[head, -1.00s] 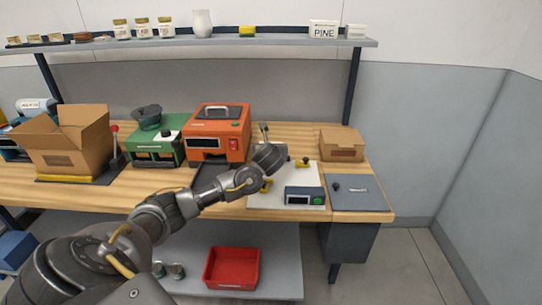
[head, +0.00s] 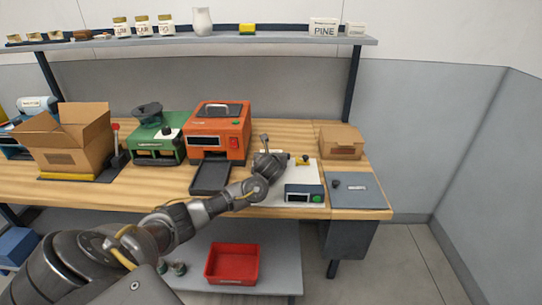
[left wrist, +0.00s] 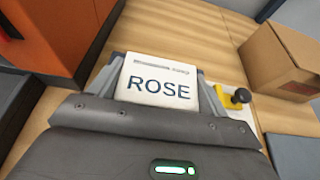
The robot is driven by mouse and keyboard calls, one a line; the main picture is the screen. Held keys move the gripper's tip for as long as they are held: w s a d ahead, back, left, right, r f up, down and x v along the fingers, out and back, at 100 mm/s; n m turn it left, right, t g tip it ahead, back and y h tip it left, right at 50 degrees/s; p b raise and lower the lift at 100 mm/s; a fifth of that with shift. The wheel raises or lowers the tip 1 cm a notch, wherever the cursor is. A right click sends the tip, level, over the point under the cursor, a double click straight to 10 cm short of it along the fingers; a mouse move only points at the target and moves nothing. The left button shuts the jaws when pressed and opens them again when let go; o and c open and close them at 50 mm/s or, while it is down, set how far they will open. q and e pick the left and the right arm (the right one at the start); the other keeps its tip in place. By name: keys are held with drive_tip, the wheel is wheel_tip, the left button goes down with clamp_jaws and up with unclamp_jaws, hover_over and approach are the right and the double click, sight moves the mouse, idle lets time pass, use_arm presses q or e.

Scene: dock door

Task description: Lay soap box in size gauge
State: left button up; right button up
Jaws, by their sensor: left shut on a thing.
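A white soap box lettered ROSE (left wrist: 158,85) sits between the two fingers of my left gripper (left wrist: 152,78), which is shut on it. In the head view my left gripper (head: 267,158) is over the left part of the white plate (head: 285,205), which looks like the size gauge. The soap box cannot be made out there. The plate carries a yellow clamp with a black knob (head: 303,160), seen also in the left wrist view (left wrist: 235,103), and a grey readout unit with a green button (head: 304,193). My arm hides the plate's left side. My right gripper is not in view.
An orange machine (head: 220,130) with a dark ramp (head: 210,178) stands left of the plate. A closed cardboard box (head: 341,142) is behind right, and a grey panel (head: 357,192) lies right. A green machine (head: 155,145) and an open carton (head: 70,140) stand farther left.

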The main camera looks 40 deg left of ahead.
use_arm(q)
drive_tip(key=o, duration=1.2)
drive_tip(key=shift+s+d+r, duration=0.1)
drive_tip(key=shift+s+r, duration=0.05)
drive_tip(key=b+v, duration=0.1)
drive_tip(key=v, duration=0.4)
drive_tip(key=shift+s+d+r, duration=0.2)
drive_tip(key=shift+d+r, duration=0.05)
drive_tip(key=shift+d, duration=0.05)
drive_tip(key=shift+s+d+r, duration=0.15)
drive_tip(key=shift+s+d, duration=0.15)
drive_tip(key=shift+s, duration=0.3)
